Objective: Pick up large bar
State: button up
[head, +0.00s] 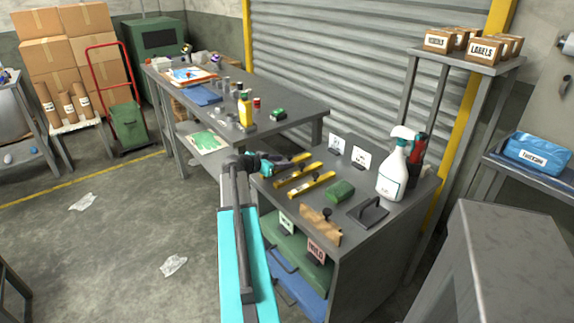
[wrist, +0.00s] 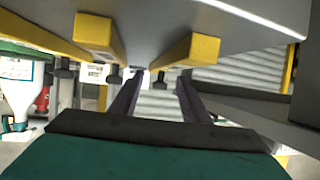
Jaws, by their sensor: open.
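Several yellow bars with dark knobs lie side by side on the grey bench in the head view: a far one (head: 301,157), a middle one (head: 295,175) and a near one (head: 314,186). I cannot tell surely which is the large bar. My gripper (head: 265,163) is at the bench's left edge, by the bars' left ends. In the wrist view, my gripper (wrist: 158,90) is open and empty, its two dark fingers apart. Two yellow bar ends show beyond them, one at upper left (wrist: 93,30) and one at right (wrist: 203,47). The wrist view appears upside down.
The bench also holds a green block (head: 340,191), a dark trowel-like tool (head: 369,211), a brown block (head: 320,225), a white spray bottle (head: 392,172) and small label cards (head: 361,161). Another long table (head: 290,108) stands behind. The floor at left is mostly clear.

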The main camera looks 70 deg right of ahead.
jog(key=shift+p+x, duration=0.3)
jog(key=shift+x, duration=1.25)
jog(key=shift+w, duration=0.1)
jog(key=shift+r, duration=0.1)
grip_shut()
